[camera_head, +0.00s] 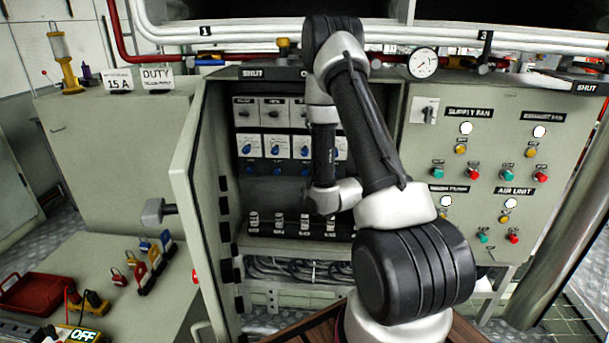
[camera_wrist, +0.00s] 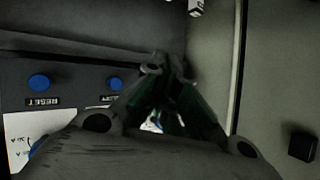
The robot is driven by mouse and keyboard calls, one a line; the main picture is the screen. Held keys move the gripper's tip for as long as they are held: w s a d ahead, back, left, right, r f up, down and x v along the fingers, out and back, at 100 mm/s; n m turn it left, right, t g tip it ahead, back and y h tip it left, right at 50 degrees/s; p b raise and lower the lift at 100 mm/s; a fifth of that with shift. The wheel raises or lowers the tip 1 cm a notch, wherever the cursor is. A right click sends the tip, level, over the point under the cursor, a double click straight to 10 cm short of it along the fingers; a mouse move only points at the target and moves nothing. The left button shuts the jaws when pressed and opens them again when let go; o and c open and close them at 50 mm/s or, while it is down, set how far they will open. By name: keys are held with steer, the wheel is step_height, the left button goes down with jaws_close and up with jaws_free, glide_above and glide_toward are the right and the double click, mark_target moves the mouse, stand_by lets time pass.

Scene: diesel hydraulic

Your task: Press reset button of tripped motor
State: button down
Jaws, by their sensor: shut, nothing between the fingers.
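The open grey cabinet (camera_head: 213,220) holds a row of motor units with blue rotary knobs (camera_head: 246,148) on white plates. Below them is a row of small blue reset buttons (camera_head: 277,171). My arm covers the right part of these rows. In the wrist view, one blue button (camera_wrist: 39,82) has a RESET label under it, and a second blue button (camera_wrist: 116,83) is partly covered by my gripper (camera_wrist: 168,66). My gripper is shut and empty, its tips to the right of that second button. I cannot tell which motor is tripped, or whether the tips touch anything.
The cabinet door (camera_head: 190,200) stands open on the left. A panel (camera_head: 500,140) with lamps and green and red buttons is on the right. Pipes (camera_head: 230,35) and a gauge (camera_head: 423,62) run above. A red tray (camera_head: 30,293) and several padlocks (camera_head: 150,262) lie at the lower left.

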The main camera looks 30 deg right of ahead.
steer(key=w+d, duration=0.5)
steer(key=w, duration=0.2)
stand_by(0.3)
steer(key=shift+w, duration=0.15)
stand_by(1.2)
steer(key=shift+w+d, duration=0.25)
steer(key=shift+w, duration=0.05)
steer(key=shift+w+d, duration=0.25)
steer(key=shift+w, duration=0.15)
stand_by(0.8)
stand_by(0.3)
steer(key=shift+s+a, duration=0.5)
steer(key=shift+s, duration=0.25)
steer(key=shift+s+a, duration=0.7)
steer(key=shift+s, duration=0.35)
steer(key=shift+s+a, duration=0.7)
steer(key=shift+s, duration=0.35)
